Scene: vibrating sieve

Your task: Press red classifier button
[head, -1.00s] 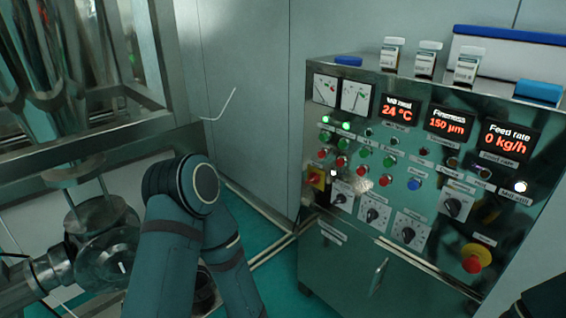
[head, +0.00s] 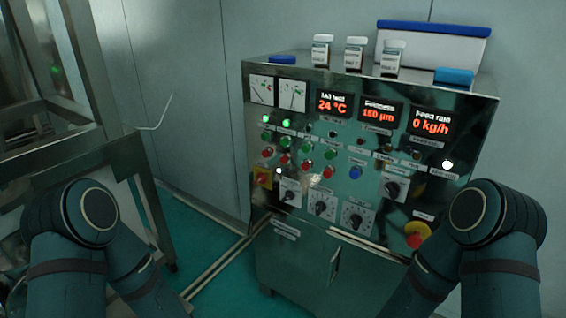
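The control panel (head: 346,207) stands in the centre right, its face tilted up toward me. Several red buttons sit in a row under the green ones: the leftmost (head: 267,152), then others to its right (head: 284,158), (head: 305,163) and the far right red one (head: 328,172). The small labels are too blurred to tell which red button is the classifier's. Only bent links of my two arms show, at the lower left and lower right. Neither gripper is in view.
A red mushroom knob (head: 417,233) on yellow sits low right, close to my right arm. A blue button (head: 355,172) and several rotary switches (head: 321,206) lie near the red row. Jars (head: 354,54) stand on top. A metal frame (head: 100,150) is at left.

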